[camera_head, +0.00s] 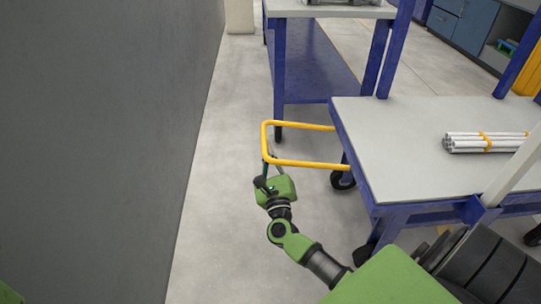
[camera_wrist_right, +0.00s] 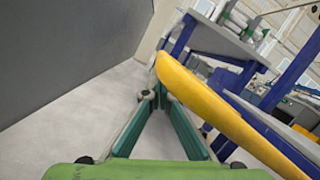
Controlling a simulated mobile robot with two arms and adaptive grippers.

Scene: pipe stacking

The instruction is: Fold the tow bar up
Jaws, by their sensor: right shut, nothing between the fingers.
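The yellow tow bar (camera_head: 305,163) is a U-shaped loop that sticks out to the left from the end of the near blue cart, roughly level. My right gripper (camera_head: 270,160) is at the loop's near left corner, with its green body just below the bar. In the right wrist view its fingers (camera_wrist_right: 150,97) meet at the tips with nothing between them. My left gripper is out of view.
The near cart's grey top (camera_head: 400,150) carries a bundle of white pipes (camera_head: 485,142) with yellow bands. Another blue cart (camera_head: 310,65) stands behind. A tall grey wall (camera_head: 100,130) is on the left, with clear floor (camera_head: 215,180) between it and the bar.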

